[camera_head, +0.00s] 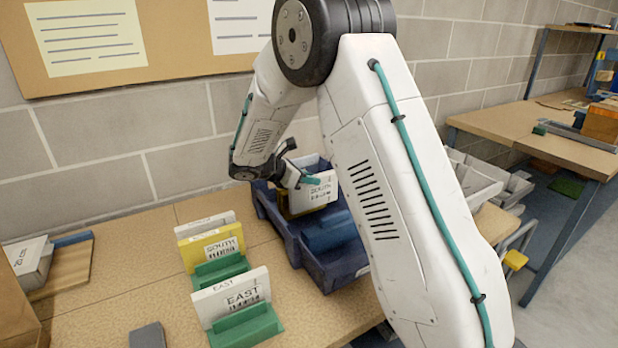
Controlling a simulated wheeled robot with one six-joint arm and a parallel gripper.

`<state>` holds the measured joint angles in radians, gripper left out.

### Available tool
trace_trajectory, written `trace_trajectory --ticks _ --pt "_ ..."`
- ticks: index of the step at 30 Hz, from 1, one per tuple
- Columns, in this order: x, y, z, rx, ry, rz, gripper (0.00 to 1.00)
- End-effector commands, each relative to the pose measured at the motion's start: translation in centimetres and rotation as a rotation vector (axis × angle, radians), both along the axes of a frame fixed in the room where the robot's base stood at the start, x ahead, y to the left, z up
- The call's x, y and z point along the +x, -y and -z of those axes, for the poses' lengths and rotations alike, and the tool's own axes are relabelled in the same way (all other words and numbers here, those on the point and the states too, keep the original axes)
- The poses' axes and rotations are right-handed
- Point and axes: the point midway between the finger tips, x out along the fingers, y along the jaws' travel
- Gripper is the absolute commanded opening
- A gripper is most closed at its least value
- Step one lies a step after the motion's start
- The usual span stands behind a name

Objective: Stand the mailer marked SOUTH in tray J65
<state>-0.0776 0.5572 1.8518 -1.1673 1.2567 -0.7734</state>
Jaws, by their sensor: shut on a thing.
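A white mailer marked SOUTH (323,192) is in my gripper (298,178), which is shut on its upper left part. The mailer is roughly upright, over or inside the far part of a blue tray (345,268). I cannot tell whether its lower edge touches the tray. Something yellow (286,211) shows just left of and below it. My arm hides the tray's right side, and no J65 marking is readable. A second, yellow mailer marked SOUTH (201,251) stands on the table with a green holder in front of it.
A white mailer marked EAST (230,297) stands in a green holder (245,328) at the front. Another white mailer (205,224) stands behind the yellow one. A dark grey block (147,336) lies at the front edge. A notice board (170,78) hangs on the wall behind.

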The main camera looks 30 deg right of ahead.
Motion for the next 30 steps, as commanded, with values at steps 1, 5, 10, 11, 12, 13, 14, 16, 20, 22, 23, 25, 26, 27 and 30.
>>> trace_trajectory --ticks 1,5,10,11,12,13,14,16,20,22,23,25,26,27,30 --pt "0.0 0.0 0.2 0.0 -0.001 0.0 0.0" --pt "0.0 0.0 0.6 0.0 -0.001 0.0 0.0" --pt "0.0 0.0 0.8 0.0 0.0 0.0 0.0" --pt "0.0 0.0 0.8 0.0 0.0 0.0 0.0" --pt "0.0 0.0 0.8 0.0 0.0 0.0 0.31" --pt "0.0 0.0 0.8 0.0 0.0 0.0 0.39" --pt "0.0 0.0 0.8 0.0 0.0 0.0 0.41" --pt "0.0 0.0 0.8 0.0 0.0 0.0 0.41" --pt "0.0 0.0 0.8 0.0 0.0 0.0 0.41" --pt "0.0 0.0 0.8 0.0 0.0 0.0 0.41" --pt "0.0 0.0 0.6 0.0 0.0 0.0 0.41" --pt "0.0 0.0 0.1 0.0 0.001 0.0 0.41" --pt "0.0 0.0 -0.2 0.0 0.002 0.0 0.41" --pt "0.0 -0.2 -0.7 0.0 0.004 0.0 0.41" --pt "0.1 -2.1 -1.5 0.0 0.002 -0.004 0.41"
